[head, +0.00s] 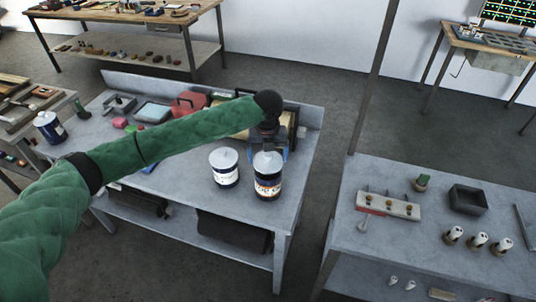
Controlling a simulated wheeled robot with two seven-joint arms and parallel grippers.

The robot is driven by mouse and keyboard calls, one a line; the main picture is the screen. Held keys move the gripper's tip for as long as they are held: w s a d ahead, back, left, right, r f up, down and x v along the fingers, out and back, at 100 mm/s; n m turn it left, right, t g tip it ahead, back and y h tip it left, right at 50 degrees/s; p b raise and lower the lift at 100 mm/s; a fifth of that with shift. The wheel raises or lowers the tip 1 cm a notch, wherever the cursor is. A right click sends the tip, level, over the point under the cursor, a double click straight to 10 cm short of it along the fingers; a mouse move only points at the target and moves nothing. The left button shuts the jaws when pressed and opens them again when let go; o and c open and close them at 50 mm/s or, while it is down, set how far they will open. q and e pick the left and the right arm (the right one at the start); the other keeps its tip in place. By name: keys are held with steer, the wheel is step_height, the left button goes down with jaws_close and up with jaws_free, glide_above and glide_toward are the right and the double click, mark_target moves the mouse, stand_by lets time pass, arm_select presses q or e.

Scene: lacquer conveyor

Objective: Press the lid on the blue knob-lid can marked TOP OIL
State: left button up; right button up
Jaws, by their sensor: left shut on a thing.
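Two knob-lid cans stand near the front right of the grey workbench. The right can (267,186) is dark with a white and orange label, and its grey lid (266,161) is on top. The left can (224,178) is white and navy with a pale lid. A blue can (49,130) with a pale lid stands at the far left. Label text is too small to read. My left gripper (268,143) points down just behind the right can's lid. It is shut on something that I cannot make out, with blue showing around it. My right gripper is out of view.
The bench (182,189) also holds a red box (188,103), a pale blue tray (153,112) and a pink block (119,122). A raised edge runs along its back. A separate table (375,240) with small parts stands right, across a floor gap.

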mark_target(268, 161)
arm_select(q)
steer(key=shift+f+b, duration=0.45)
steer(key=shift+f, duration=1.25)
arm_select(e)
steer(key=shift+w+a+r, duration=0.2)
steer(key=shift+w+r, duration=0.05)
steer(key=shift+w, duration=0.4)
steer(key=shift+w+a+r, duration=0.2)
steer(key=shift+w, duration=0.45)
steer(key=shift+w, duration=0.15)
